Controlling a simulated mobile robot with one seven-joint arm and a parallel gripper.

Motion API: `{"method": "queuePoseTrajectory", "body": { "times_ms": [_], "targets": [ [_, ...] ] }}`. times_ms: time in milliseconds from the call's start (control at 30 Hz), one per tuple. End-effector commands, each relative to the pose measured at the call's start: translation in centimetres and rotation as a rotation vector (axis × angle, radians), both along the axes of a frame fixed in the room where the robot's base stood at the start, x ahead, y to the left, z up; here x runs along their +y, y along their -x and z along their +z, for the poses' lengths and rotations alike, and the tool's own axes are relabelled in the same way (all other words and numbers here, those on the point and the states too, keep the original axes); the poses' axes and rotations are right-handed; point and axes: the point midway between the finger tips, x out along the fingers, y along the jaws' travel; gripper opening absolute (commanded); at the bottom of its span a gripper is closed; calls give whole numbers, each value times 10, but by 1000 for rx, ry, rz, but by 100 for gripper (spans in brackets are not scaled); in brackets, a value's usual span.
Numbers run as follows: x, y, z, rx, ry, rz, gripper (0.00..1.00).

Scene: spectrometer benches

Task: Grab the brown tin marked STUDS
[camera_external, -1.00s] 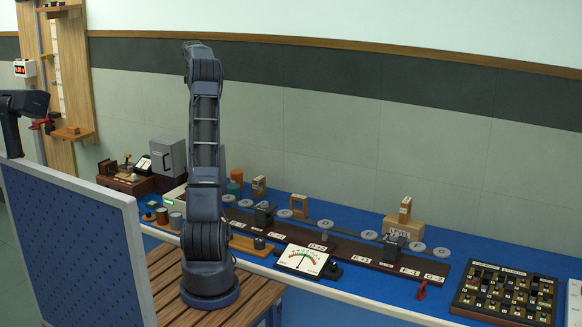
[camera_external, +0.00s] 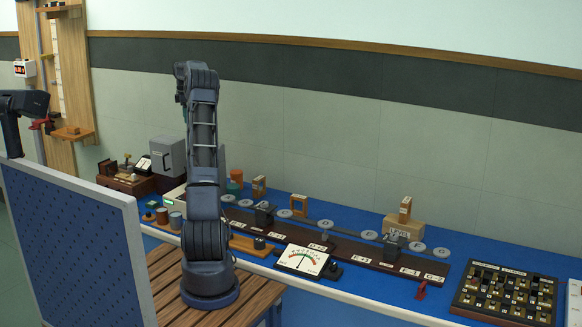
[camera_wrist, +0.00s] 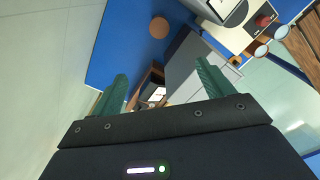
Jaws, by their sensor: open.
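In the external view a copper-brown tin (camera_external: 162,216) stands on the blue bench near its front edge, left of my arm. No STUDS lettering can be read on it.
A grey cabinet (camera_external: 168,156) and a wooden box with a meter (camera_external: 122,181) stand at the bench's left end. A long dark rail (camera_external: 345,250) with several instruments runs right. A blue pegboard panel (camera_external: 70,240) stands at front left.

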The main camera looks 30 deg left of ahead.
Motion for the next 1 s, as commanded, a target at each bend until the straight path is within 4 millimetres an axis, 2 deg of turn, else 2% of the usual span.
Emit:
{"method": "queuePoseTrajectory", "body": {
  "times_ms": [400,500,767,1000],
  "targets": [
    [-1,1,-154,2,4,-1,80],
    [0,0,-179,1,2,0,80],
    [-1,0,-206,0,1,-1,80],
    [0,0,-238,0,0,-2,80]
  ]
}}
